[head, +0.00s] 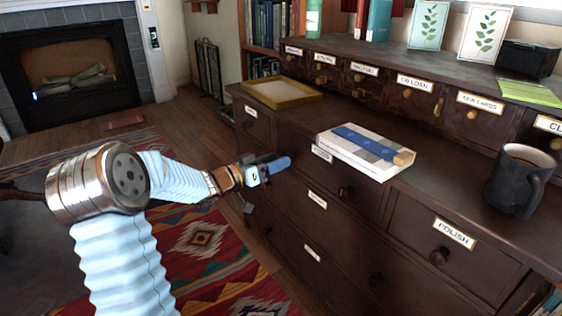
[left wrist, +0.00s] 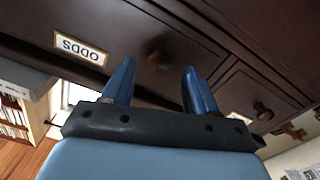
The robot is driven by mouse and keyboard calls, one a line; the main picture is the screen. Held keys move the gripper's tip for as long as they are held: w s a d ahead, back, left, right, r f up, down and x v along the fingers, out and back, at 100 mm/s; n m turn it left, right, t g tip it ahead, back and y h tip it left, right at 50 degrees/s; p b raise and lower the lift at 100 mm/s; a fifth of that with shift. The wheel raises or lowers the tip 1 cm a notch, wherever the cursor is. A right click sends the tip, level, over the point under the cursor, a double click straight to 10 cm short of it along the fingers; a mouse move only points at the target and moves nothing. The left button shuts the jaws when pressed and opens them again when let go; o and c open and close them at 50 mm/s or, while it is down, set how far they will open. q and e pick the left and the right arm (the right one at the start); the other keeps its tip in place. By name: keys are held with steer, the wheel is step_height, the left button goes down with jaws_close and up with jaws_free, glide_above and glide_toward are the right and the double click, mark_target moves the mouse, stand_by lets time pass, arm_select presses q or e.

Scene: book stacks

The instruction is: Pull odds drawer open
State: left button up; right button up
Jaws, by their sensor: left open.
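The odds drawer shows upside down in the left wrist view, with its dark wood front and its ODDS label (left wrist: 80,49). Its round dark knob (left wrist: 158,60) lies between and beyond the two blue fingertips. My left gripper (left wrist: 157,78) is open and faces this drawer front. I see no gap showing the drawer pulled out. In the head view my left gripper (head: 275,166) is by the upper left of the cabinet front, and its arm hides part of the scene. The small labels there are too blurred to read. My right gripper is not in view.
A neighbouring knob (left wrist: 262,111) sits beside the odds drawer. The rug (head: 225,270) and floor left of the cabinet are mostly clear.

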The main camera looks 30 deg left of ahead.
arm_select(q)
steer(key=x, duration=0.2)
steer(key=shift+w+d, duration=0.1)
steer(key=shift+w, duration=0.15)
jaws_close()
